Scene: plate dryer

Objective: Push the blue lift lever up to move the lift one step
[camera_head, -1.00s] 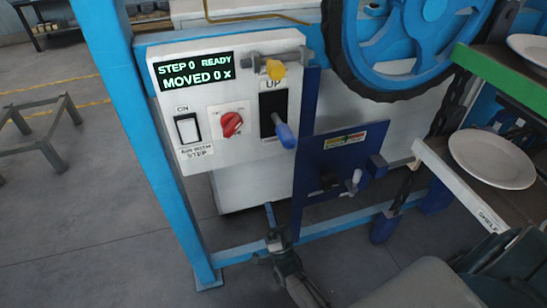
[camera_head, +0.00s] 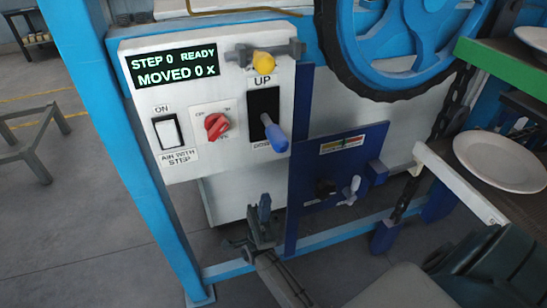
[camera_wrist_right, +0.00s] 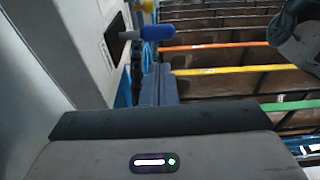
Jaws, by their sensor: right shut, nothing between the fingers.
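The blue lift lever (camera_head: 275,137) sticks out of a black slot on the white control panel (camera_head: 190,104). "UP" is printed above the slot, and the lever sits in its lower part. The display (camera_head: 176,67) reads "STEP 0 READY, MOVED 0 x". My right gripper (camera_head: 264,203) is shut and empty, below the lever and apart from it, pointing upward. In the right wrist view the lever (camera_wrist_right: 157,32) shows just beyond the shut fingertips (camera_wrist_right: 160,68). My left gripper is not in view.
A yellow knob (camera_head: 263,63) sits above the slot. A red rotary switch (camera_head: 217,126) and a white ON switch (camera_head: 167,131) are to its left. A dark blue plate (camera_head: 340,165) with small levers is at right. White plates (camera_head: 500,162) lie on shelves.

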